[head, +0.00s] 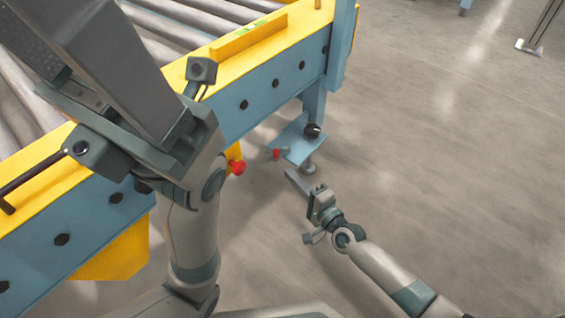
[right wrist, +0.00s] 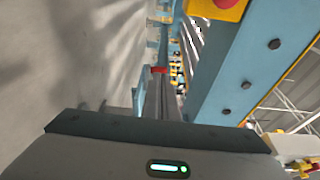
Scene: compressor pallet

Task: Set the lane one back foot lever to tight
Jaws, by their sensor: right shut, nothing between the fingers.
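A blue foot plate (head: 297,146) sits under the conveyor's leg near the floor. A small red-ended lever (head: 277,154) shows at its left edge; whether it is set tight or loose is too small to tell. A red piece in the right wrist view (right wrist: 159,70) lies just beyond the fingertips. My right gripper (head: 291,175) is shut and empty, low over the floor, its fingers pointing at the foot, a little apart from the lever. My left gripper (head: 95,45) is large in the upper left of the head view; its jaw opening cannot be made out.
The conveyor's blue side beam (head: 273,88) with bolts and a yellow rail (head: 240,42) runs above the foot. The floor (head: 430,150) to the right is clear.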

